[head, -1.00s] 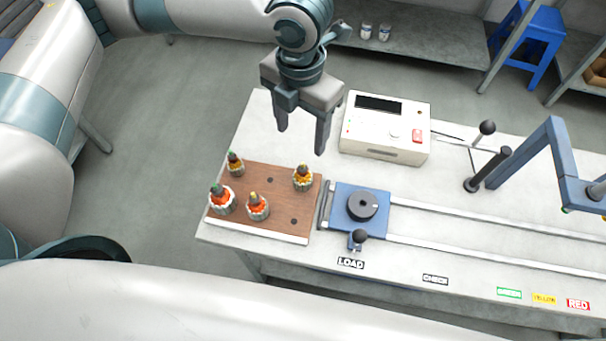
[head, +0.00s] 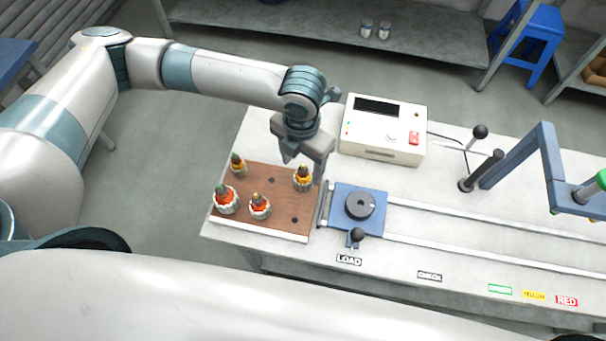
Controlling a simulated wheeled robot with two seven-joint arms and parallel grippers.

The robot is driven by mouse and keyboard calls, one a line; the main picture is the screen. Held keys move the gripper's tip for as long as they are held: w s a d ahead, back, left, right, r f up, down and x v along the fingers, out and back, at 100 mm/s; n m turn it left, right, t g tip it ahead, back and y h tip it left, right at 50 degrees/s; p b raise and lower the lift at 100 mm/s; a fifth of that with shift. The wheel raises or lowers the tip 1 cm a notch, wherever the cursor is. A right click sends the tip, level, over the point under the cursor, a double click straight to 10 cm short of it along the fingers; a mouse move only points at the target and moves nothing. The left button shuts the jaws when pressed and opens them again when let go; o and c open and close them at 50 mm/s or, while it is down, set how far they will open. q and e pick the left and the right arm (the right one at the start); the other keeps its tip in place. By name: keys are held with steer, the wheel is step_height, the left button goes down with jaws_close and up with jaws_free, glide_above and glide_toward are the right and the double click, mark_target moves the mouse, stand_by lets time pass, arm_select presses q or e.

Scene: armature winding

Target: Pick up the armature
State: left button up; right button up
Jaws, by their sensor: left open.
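Several armatures with orange or yellow windings stand upright on a brown wooden board (head: 270,213) at the table's left end. One yellow-wound armature (head: 303,180) stands at the board's back right. Another armature (head: 238,166) is at the back left, and two orange-wound ones, a left one (head: 227,202) and a right one (head: 260,207), are nearer the front. My left gripper (head: 303,168) is open, pointing down just above and around the top of the back-right armature. Whether its fingers touch it cannot be told. My right gripper is not in view.
A blue carriage with a black disc (head: 360,205) sits on rails right of the board, at the LOAD label. A white instrument box (head: 383,140) stands behind it. A black lever (head: 482,170) and a blue frame (head: 548,155) stand farther right.

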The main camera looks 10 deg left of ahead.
mark_target(303, 175)
arm_select(q)
steer(key=shift+f, duration=0.2)
steer(key=shift+f+p, duration=0.4)
steer(key=shift+p, duration=0.1)
step_height(303, 175, down, 4)
steer(key=shift+w+r+p, duration=0.1)
steer(key=shift+p, duration=0.85)
steer(key=shift+f, duration=0.3)
steer(key=shift+d, duration=0.1)
